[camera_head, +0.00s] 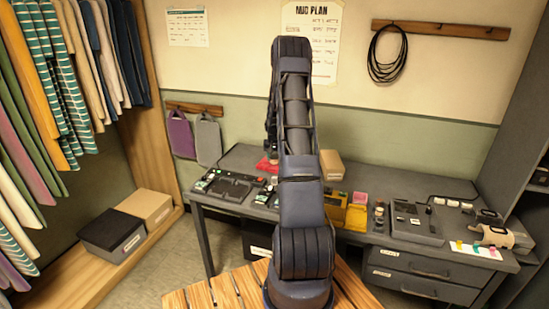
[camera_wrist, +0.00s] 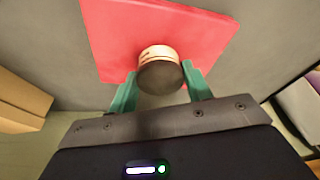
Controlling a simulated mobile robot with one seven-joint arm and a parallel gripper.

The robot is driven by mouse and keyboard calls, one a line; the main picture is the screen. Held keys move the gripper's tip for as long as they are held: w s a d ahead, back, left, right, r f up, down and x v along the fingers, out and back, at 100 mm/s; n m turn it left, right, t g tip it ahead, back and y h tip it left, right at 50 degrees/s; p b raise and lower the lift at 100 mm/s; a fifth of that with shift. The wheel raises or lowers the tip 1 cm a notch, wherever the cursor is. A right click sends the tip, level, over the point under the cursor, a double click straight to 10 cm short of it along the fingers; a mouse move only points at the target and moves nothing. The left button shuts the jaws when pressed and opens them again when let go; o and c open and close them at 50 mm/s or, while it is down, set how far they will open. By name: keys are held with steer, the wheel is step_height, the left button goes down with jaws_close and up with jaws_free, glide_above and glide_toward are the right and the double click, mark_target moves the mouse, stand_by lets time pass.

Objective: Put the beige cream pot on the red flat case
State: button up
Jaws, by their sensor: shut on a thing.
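The beige cream pot (camera_wrist: 158,54) shows in the wrist view as a small round pot with a beige side and a dark round end facing the camera. My gripper (camera_wrist: 161,82) has its two green fingers on either side of it and is shut on it. The red flat case (camera_wrist: 112,32) lies behind the pot in that view, and the pot overlaps its lower middle edge. I cannot tell whether the pot touches the case. In the head view the red flat case (camera_head: 266,166) shows partly beside my arm. The pot is hidden there.
The grey desk (camera_head: 240,160) holds a dark device (camera_head: 229,187) at left, a cardboard box (camera_head: 331,165), a yellow box (camera_head: 357,216) and a grey device (camera_head: 416,222) at right. A clothes rack stands at far left. The wall is close behind the desk.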

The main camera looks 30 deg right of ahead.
steer(key=shift+f, duration=0.1)
steer(key=o, duration=1)
steer(key=v, duration=1.2)
steer(key=s+a+r+n+t, duration=0.1)
steer(key=s+a+r, duration=0.7)
steer(key=s+r, duration=0.25)
steer(key=s+a+r+n, duration=0.1)
steer(key=s+a+r, duration=0.8)
steer(key=r, duration=0.2)
steer(key=s+a+n, duration=0.1)
steer(key=s+a, duration=0.2)
steer(key=s, duration=0.5)
steer(key=s+a+r+n+y, duration=0.1)
steer(key=s+a, duration=0.2)
steer(key=s, duration=0.6)
steer(key=s+a+r+n+t, duration=0.1)
steer(key=s+a, duration=0.2)
steer(key=s, duration=0.6)
steer(key=shift+s+a+r, duration=0.15)
steer(key=shift+s+a, duration=0.1)
